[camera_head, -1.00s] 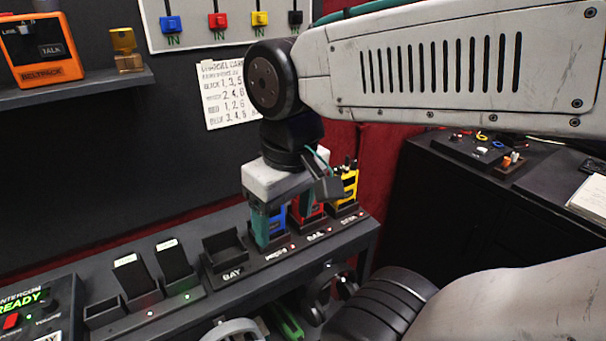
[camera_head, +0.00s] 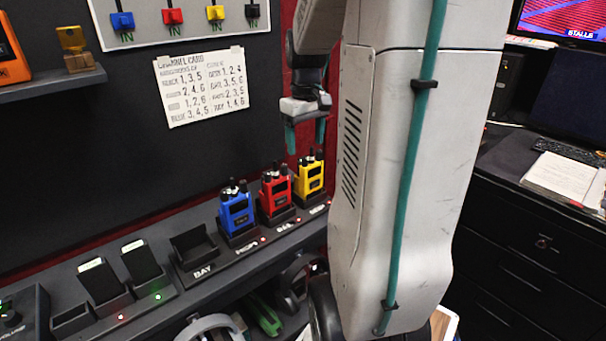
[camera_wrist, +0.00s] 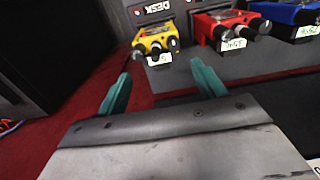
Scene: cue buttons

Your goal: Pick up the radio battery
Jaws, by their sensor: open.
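Two black blocks with pale labels, which look like radio batteries, stand in charger slots on the shelf at the left in the head view. The left one (camera_head: 99,281) is behind a red light, the right one (camera_head: 142,263) behind a green light. My gripper (camera_head: 305,138) is open and empty, with teal fingers, raised above the yellow radio (camera_head: 309,178) and well to the right of the batteries. The wrist view shows my open fingers (camera_wrist: 161,78) below the yellow radio (camera_wrist: 155,42). No battery shows in the wrist view.
A blue radio (camera_head: 236,212) and a red radio (camera_head: 274,195) stand in docks beside the yellow one. An empty dock marked BAY (camera_head: 194,252) lies between batteries and radios. A channel card (camera_head: 200,87) hangs on the wall. A black desk (camera_head: 520,240) is at the right.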

